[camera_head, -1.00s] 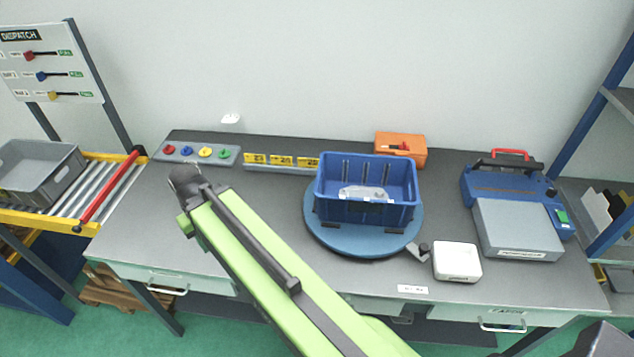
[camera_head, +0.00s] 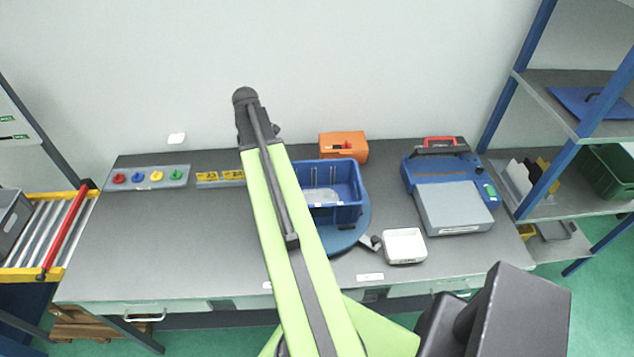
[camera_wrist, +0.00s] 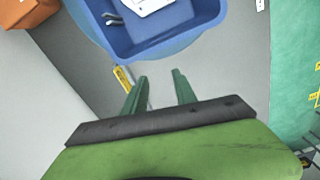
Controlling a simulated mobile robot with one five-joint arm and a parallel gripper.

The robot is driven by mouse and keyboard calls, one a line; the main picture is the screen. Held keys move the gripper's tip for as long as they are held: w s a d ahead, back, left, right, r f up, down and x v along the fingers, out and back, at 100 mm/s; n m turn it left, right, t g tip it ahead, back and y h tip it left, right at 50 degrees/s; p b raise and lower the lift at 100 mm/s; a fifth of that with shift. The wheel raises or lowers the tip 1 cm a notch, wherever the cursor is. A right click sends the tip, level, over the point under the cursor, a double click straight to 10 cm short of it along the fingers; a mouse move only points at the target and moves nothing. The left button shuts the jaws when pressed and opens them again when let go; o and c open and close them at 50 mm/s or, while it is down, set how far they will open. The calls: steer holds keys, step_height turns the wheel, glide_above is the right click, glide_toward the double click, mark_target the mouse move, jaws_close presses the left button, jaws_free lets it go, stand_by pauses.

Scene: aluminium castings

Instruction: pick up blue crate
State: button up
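The blue crate (camera_head: 347,214) stands upright on a round blue turntable (camera_head: 348,238) on the grey bench. My arm hides its left part in the head view. A pale part (camera_head: 322,196) lies inside it. In the wrist view the crate (camera_wrist: 170,42) fills the top, with part of the pale piece (camera_wrist: 150,5) inside. My gripper (camera_wrist: 160,90) is open and empty, its two green fingers apart and pointing toward the crate's near wall, not touching it. The gripper does not show in the head view.
On the bench (camera_head: 190,235) are an orange box (camera_head: 343,146) behind the crate, a white tray (camera_head: 404,246), a blue-grey machine (camera_head: 450,195) and a strip of coloured knobs (camera_head: 148,177). A roller conveyor (camera_head: 45,230) is left, shelving (camera_head: 570,120) right. The bench's left half is mostly clear.

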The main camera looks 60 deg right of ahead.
step_height(320, 180, up, 5)
steer(key=n+p, duration=0.2)
steer(key=p, duration=0.1)
glide_above(314, 162)
step_height(314, 162, down, 13)
steer(key=b, duration=1.3)
steer(key=shift+r, duration=0.15)
steer(key=f+b, duration=0.5)
steer(key=shift+w+f, duration=0.2)
steer(key=shift+r, duration=0.2)
jaws_close()
steer(key=shift+d, duration=0.1)
